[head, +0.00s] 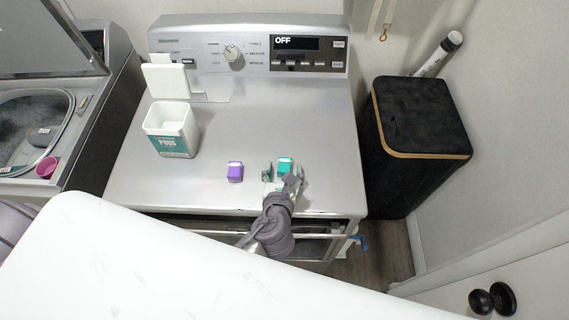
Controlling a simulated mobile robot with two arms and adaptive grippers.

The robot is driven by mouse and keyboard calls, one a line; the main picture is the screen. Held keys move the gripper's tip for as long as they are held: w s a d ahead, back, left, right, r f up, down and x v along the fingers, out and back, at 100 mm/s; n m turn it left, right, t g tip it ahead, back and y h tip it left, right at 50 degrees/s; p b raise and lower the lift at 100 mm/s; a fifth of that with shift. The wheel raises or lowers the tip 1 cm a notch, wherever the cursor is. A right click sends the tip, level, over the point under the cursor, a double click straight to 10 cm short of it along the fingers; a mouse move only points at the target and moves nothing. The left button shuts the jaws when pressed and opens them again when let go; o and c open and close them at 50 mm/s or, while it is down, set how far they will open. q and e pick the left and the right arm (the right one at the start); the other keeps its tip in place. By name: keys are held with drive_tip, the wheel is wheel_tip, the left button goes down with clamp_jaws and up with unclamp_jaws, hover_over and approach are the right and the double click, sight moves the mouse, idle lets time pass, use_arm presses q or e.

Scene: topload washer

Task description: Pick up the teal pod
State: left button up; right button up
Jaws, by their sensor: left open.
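The teal pod (285,163) sits on the grey metal top of the dryer-like machine (320,130), near its front edge. My left gripper (283,173) is open, with its fingertips close around or just in front of the pod; I cannot tell whether they touch it. The gripper and wrist hide the pod's near side. A purple pod (235,171) lies a short way to the left of the gripper. My right gripper does not show.
An open white pods container (171,132) with a raised lid stands left on the machine top. A control panel (250,53) reading OFF rises behind. An open washer (45,125) is at left, a black hamper (420,115) at right. A white surface (150,265) fills the foreground.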

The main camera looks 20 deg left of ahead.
use_arm(q)
drive_tip(key=c, duration=1)
drive_tip(key=shift+r, duration=0.15)
